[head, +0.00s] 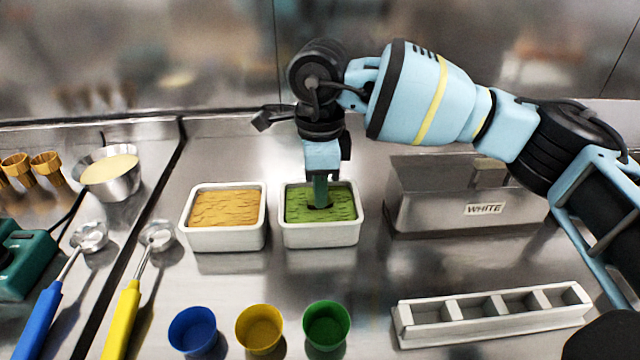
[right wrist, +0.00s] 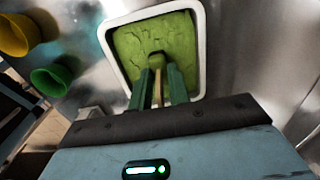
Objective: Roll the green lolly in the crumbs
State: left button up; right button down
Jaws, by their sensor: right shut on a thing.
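My right gripper (head: 320,192) points straight down into the white tub of green stuff (head: 293,203). In the right wrist view its two green fingers (right wrist: 158,88) are shut on a pale stick (right wrist: 157,92). At the stick's far end is a small green lolly (right wrist: 157,60), down at the surface of the green stuff; how deep it sits I cannot tell. In the head view the fingers hide the lolly. A second white tub holds orange-brown stuff (head: 225,206), just left of the green one. My left gripper is not in view.
A grey box labelled WHITE (head: 430,215) stands to the right. A white rack with compartments (head: 490,318) lies at the front right. Blue (head: 192,330), yellow (head: 259,328) and green (head: 326,325) cups stand in front. Scoops (head: 125,315) and a metal bowl (head: 110,180) are at left.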

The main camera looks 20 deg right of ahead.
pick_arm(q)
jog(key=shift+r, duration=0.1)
pick_arm(e)
jog(key=shift+d, duration=0.1)
dwell(0.5)
jog(key=shift+s+d, duration=0.25)
jog(key=shift+d, duration=0.4)
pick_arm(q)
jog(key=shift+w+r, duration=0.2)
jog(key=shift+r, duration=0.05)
pick_arm(e)
jog(key=shift+a, duration=0.1)
pick_arm(q)
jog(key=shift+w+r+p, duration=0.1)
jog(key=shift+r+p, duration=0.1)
jog(key=shift+p, duration=0.25)
pick_arm(e)
jog(key=shift+w+a, duration=0.25)
jog(key=shift+a, duration=0.5)
jog(key=shift+w+a, duration=0.25)
jog(key=shift+a, duration=0.45)
jog(key=shift+d, duration=0.1)
